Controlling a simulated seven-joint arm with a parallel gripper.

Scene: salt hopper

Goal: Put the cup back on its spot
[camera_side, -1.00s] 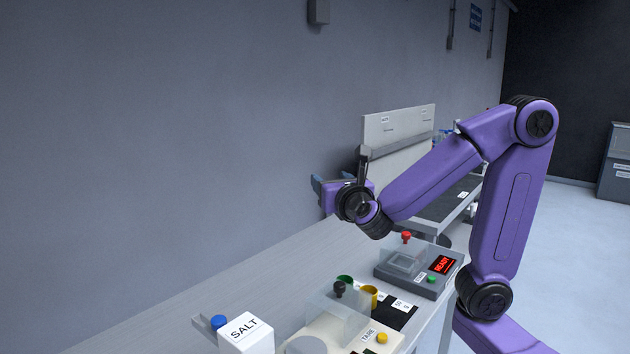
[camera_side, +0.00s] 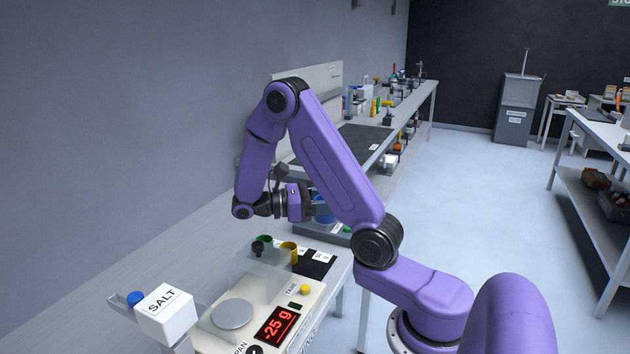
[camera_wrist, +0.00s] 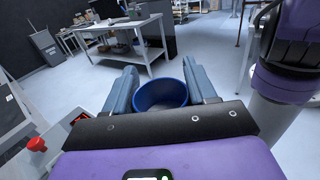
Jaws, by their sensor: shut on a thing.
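My gripper (camera_wrist: 158,82) is shut on a blue cup (camera_wrist: 160,96), which sits between the two blue-grey fingers in the wrist view, its rim and inside showing. In the side view my gripper (camera_side: 312,206) holds the blue cup (camera_side: 323,209) in the air, partly hidden by my arm. Below and to its left in the picture is a black strip (camera_side: 317,268) with white labels. A green cup (camera_side: 265,241) and a yellow cup (camera_side: 288,251) stand at its left edge. I cannot tell which label belongs to the blue cup.
A clear shield is behind the pan. A white SALT box (camera_side: 165,310) is left of it. A red knob (camera_wrist: 37,145) shows in the wrist view.

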